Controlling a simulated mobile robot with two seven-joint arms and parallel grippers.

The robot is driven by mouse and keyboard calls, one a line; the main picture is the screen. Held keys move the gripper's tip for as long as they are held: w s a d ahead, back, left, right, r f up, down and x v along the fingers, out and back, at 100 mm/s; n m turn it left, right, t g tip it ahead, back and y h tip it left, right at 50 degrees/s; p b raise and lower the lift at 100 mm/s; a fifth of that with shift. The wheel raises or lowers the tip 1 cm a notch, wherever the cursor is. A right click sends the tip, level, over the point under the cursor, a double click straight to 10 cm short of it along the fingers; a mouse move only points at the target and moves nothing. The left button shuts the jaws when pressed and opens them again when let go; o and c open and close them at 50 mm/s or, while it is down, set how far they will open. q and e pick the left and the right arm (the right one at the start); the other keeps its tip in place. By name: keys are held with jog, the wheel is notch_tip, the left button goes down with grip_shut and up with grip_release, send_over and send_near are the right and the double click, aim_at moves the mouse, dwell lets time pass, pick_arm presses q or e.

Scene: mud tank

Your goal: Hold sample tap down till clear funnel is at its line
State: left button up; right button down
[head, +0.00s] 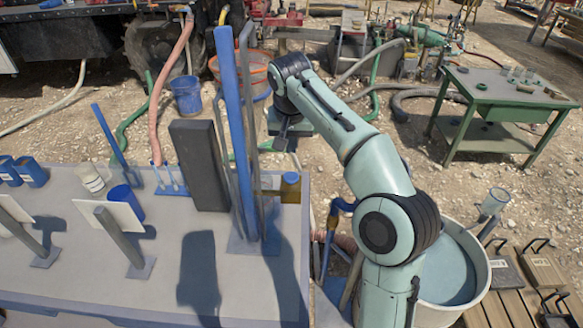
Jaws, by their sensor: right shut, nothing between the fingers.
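My right arm rises from the bottom and bends over the bench's right end. My right gripper (291,137) is shut and empty, pointing down above the bench's back right corner. Below it stands a small amber cylinder with a blue top (290,187); I cannot tell whether it is part of the tap. Blue pipework (338,208) shows just right of the bench, partly behind my arm. My left gripper is not in view.
The grey bench (130,290) carries a tall blue post (235,120), a dark upright slab (198,165) and several blue cups. A round tank (478,320) of grey liquid stands right of my arm. A green table (490,100) stands behind on gravel.

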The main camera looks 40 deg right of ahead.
aim_at(292, 175)
jog(key=x, duration=0.3)
jog(key=b+x, duration=0.1)
jog(key=x, duration=0.2)
jog(key=s+x, duration=0.1)
jog(key=x, duration=0.2)
jog(key=shift+a+f+b, duration=0.2)
jog(key=shift+a+b, duration=0.15)
jog(key=shift+f, duration=0.2)
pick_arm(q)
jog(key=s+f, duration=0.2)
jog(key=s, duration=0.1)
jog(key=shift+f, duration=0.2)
pick_arm(e)
jog(key=shift+w+f, duration=0.1)
jog(key=shift+w, duration=0.05)
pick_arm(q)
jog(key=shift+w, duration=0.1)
